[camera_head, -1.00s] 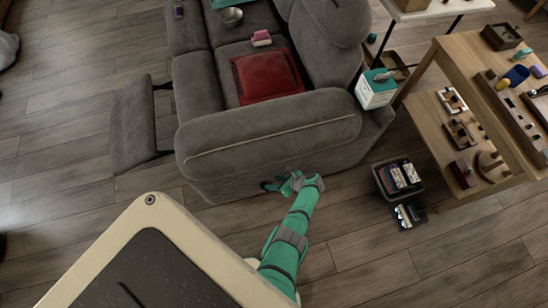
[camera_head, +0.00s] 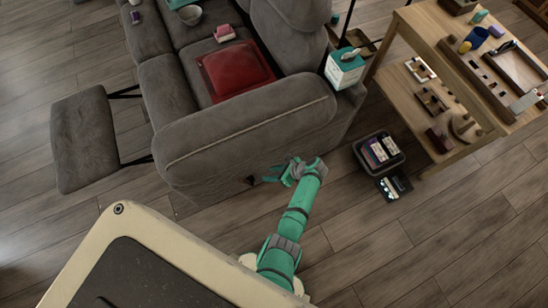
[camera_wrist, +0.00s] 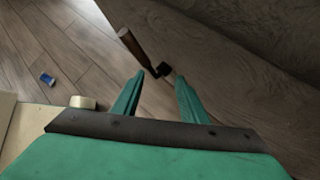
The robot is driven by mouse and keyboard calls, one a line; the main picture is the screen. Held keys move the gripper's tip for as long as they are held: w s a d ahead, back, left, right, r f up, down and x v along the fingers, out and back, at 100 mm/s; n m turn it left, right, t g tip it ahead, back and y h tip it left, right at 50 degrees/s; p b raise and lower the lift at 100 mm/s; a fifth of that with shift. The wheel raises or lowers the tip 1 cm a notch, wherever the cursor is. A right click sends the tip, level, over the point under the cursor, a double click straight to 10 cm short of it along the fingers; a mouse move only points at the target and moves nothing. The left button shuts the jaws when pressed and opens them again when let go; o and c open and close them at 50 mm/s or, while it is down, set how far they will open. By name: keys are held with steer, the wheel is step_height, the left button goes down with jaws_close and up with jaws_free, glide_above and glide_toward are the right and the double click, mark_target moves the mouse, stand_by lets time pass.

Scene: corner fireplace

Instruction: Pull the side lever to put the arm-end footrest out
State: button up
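The grey recliner sofa (camera_head: 250,128) fills the upper middle of the head view. Its footrest (camera_head: 85,140) stands out from the arm end on dark struts, its broad padded face showing. The side lever shows in the wrist view as a brown handle (camera_wrist: 132,45) on a dark pivot (camera_wrist: 163,70) at the sofa's side. In the head view only a small dark part of the lever (camera_head: 250,180) shows. My gripper (camera_head: 276,174) is beside the sofa's outer side. In the wrist view the gripper (camera_wrist: 161,77) has its fingers apart with nothing held; the lever is beyond the fingertips.
A black bin (camera_head: 378,152) with boxes stands on the floor right of my arm. A wooden table (camera_head: 425,40) with small items stands further right. A blue item (camera_wrist: 47,79) lies on the floor.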

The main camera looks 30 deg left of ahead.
steer(key=shift+v, duration=0.9)
steer(key=shift+f, duration=0.1)
